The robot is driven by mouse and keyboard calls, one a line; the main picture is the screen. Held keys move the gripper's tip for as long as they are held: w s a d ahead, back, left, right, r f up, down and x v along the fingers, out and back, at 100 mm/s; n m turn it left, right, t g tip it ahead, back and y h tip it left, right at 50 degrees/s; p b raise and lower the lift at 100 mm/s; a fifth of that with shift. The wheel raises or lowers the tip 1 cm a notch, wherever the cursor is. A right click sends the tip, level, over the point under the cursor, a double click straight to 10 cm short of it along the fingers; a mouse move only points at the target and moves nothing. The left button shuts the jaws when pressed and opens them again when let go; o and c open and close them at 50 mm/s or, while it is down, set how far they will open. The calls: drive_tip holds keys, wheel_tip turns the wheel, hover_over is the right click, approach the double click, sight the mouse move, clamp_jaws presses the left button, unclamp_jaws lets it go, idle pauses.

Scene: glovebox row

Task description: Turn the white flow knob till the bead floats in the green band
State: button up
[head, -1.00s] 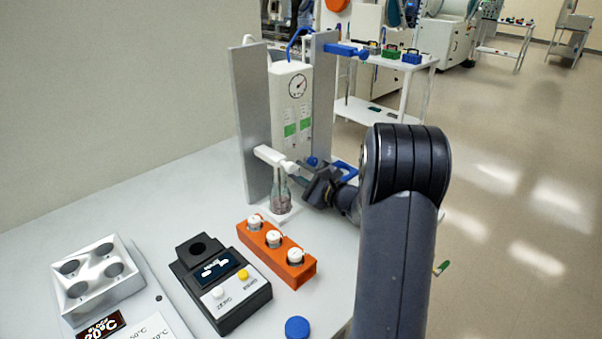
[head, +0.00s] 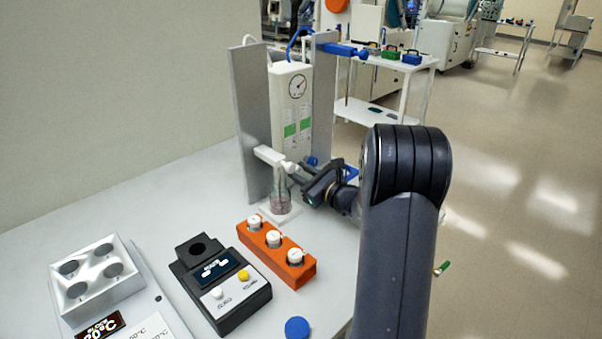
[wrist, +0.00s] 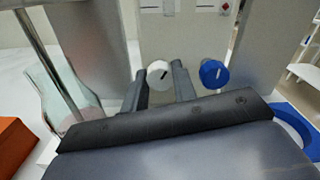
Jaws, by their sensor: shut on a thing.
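The white flow knob (wrist: 158,71) is on the front of the panel in the wrist view, with a dark pointer line slanting across its face. My gripper (wrist: 160,84) has one finger on each side of it and is shut on it. The blue knob (wrist: 214,73) is just right of the right finger. In the head view my gripper (head: 299,171) is low in front of the white gas panel (head: 279,88). The panel carries a round gauge and two flow tubes with green bands (head: 290,130). The bead is too small to make out.
A glass flask (head: 280,194) stands close left of my gripper, below a white clamp (head: 267,155). Grey upright plates (head: 250,115) flank the panel. An orange rack (head: 296,275) with white-capped vials and a black device (head: 225,310) lie nearer on the bench.

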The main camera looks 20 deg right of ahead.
drive_tip(key=m+p, duration=0.2)
drive_tip(key=m, duration=0.4)
drive_tip(key=m+p, duration=0.2)
drive_tip(key=m, duration=0.3)
drive_tip(key=shift+p, duration=0.4)
drive_tip(key=shift+f+m, duration=0.1)
drive_tip(key=shift+m, duration=0.4)
drive_tip(key=o, duration=1)
drive_tip(key=shift+d, duration=0.1)
drive_tip(key=b+v, duration=0.1)
drive_tip(key=v, duration=0.9)
drive_tip(key=shift+s+d, duration=0.1)
drive_tip(key=shift+s, duration=0.25)
